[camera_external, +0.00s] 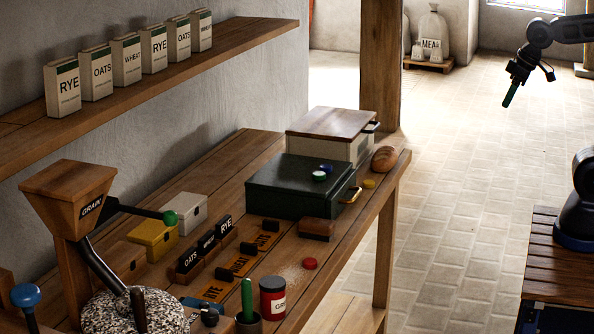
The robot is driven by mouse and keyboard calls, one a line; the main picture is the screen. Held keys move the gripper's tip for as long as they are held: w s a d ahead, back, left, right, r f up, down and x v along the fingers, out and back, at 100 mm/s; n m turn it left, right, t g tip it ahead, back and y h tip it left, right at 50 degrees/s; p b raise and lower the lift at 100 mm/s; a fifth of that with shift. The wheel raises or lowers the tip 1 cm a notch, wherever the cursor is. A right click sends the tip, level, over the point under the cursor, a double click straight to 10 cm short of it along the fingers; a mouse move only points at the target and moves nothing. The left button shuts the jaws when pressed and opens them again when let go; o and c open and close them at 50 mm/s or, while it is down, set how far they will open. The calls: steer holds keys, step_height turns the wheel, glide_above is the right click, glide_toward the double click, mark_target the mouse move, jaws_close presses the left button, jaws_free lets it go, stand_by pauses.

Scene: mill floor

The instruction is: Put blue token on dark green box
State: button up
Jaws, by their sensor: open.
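The dark green box (290,190) stands on the wooden bench, lid shut, with a brass handle on its right side. A small blue token (327,168) shows on its lid, close behind a green-and-white token (319,176); I cannot tell whether the two touch. My gripper (509,97) is at the upper right, high above the tiled floor and well away from the bench and box. It is open and small in the picture. A green piece shows at its tip; I cannot tell whether it is a finger.
On the bench, a yellow token (369,184) and bread loaf (384,159) lie right of the box, a red token (310,264) in front. A wood-topped box (330,137) stands behind. A grain mill (68,200), red tin (272,298) and green-handled tool (247,300) crowd the near end.

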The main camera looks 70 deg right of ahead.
steer(key=shift+n, duration=0.3)
steer(key=s, duration=0.1)
steer(key=s+f, duration=0.1)
steer(key=s, duration=0.2)
steer(key=shift+s+a+f, duration=0.1)
steer(key=shift+s+f, duration=0.1)
steer(key=shift+f, duration=0.1)
